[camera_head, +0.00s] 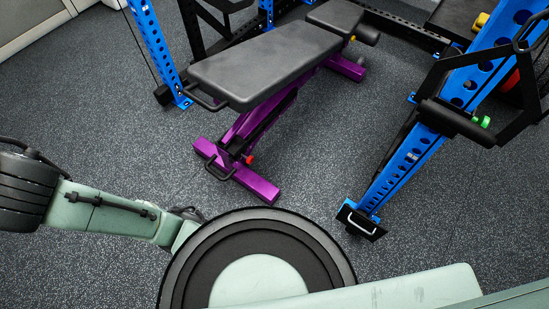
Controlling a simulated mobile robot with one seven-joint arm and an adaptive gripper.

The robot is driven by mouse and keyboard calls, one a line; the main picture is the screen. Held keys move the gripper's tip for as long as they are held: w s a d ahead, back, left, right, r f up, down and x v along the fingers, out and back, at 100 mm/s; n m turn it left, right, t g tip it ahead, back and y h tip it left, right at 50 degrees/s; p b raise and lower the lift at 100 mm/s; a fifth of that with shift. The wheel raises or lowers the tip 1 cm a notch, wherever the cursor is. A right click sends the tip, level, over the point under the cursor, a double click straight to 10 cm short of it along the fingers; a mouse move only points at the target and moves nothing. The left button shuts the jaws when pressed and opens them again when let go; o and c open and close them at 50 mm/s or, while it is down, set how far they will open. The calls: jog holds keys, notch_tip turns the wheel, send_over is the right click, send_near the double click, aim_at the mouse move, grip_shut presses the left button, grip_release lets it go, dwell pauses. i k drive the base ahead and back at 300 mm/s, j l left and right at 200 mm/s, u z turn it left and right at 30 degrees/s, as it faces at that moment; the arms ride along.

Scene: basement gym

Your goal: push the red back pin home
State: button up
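A small red knob (249,159), which looks like the red pin, sits low on the purple frame of the weight bench (265,70), near the bench's closest foot. It is too small to tell how far in it sits. The bench has a dark padded top and a purple crossbar foot (235,170) on the floor. My arm shows at the left and bottom, in front of the bench, apart from the red knob. My gripper cannot be made out in this view.
A blue rack upright (395,168) with a black foot stands right of the bench and carries a black bar attachment with a green knob (485,122). Another blue upright (158,50) stands left of the bench. A yellow knob (352,39) sits farther back. Speckled floor (110,125) is clear at left.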

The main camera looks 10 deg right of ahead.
aim_at(249, 160)
jog(key=i+j+z, duration=0.1)
jog(key=j+z, duration=0.15)
jog(key=z, duration=0.15)
jog(key=j+z, duration=0.25)
jog(key=z, duration=0.15)
